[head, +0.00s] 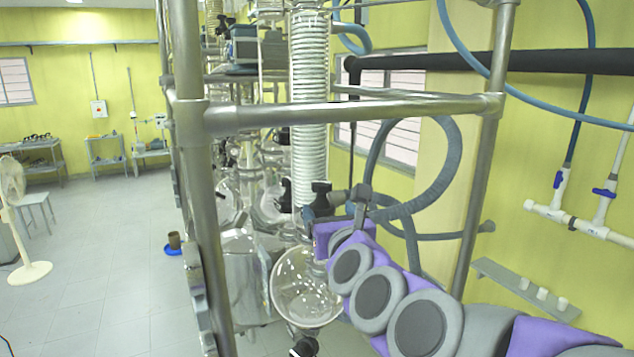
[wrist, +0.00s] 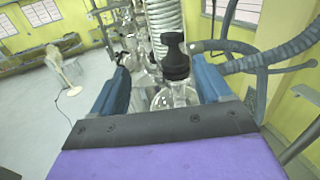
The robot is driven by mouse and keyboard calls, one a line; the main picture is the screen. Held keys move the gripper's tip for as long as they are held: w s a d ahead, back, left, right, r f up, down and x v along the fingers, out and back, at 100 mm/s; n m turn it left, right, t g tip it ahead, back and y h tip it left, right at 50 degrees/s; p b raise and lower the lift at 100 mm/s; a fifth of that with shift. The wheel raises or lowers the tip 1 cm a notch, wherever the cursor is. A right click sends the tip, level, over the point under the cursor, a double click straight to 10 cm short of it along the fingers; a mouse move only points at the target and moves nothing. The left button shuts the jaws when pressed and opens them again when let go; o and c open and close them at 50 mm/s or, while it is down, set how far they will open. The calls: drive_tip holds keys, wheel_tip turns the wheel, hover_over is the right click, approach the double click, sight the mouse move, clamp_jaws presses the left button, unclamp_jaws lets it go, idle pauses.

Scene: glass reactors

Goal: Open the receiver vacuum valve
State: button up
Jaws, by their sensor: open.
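The receiver vacuum valve has a black knob that stands upright in the wrist view (wrist: 175,58), on top of the glassware. In the head view a black knob (head: 321,190), which looks like the same one, sits just above the round glass receiver flask (head: 300,288). My gripper (head: 340,205) is at the valve's height, at the end of my purple arm. In the wrist view my gripper (wrist: 160,72) is open, with one blue finger on each side of the knob. I see no clear contact. The lower valve body is partly hidden.
A coiled glass condenser (head: 309,100) rises behind the knob. A steel frame with a crossbar (head: 340,113) and uprights stands around the glassware. Blue-grey hoses (head: 440,190) loop to the right. The floor at left (head: 100,270) is mostly clear, with a white fan (head: 20,220).

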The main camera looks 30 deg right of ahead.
drive_tip(key=x, duration=0.2)
approach(324, 187)
drive_tip(key=w+d, duration=0.3)
drive_tip(key=d, duration=0.1)
drive_tip(key=w+a, duration=0.4)
drive_tip(key=w, duration=0.1)
drive_tip(key=shift+w+a+r+p, duration=0.15)
drive_tip(key=shift+a+p, duration=0.2)
drive_tip(key=w+d, duration=0.4)
drive_tip(key=d, duration=0.1)
drive_tip(key=shift+w+f, duration=0.15)
drive_tip(key=shift+f, duration=0.1)
drive_tip(key=shift+a+r, duration=0.2)
drive_tip(key=shift+a, duration=1.1)
drive_tip(key=shift+d+f, duration=0.1)
drive_tip(key=shift+d, duration=0.7)
drive_tip(key=c, duration=0.5)
drive_tip(key=shift+a, duration=0.25)
drive_tip(key=c, duration=0.4)
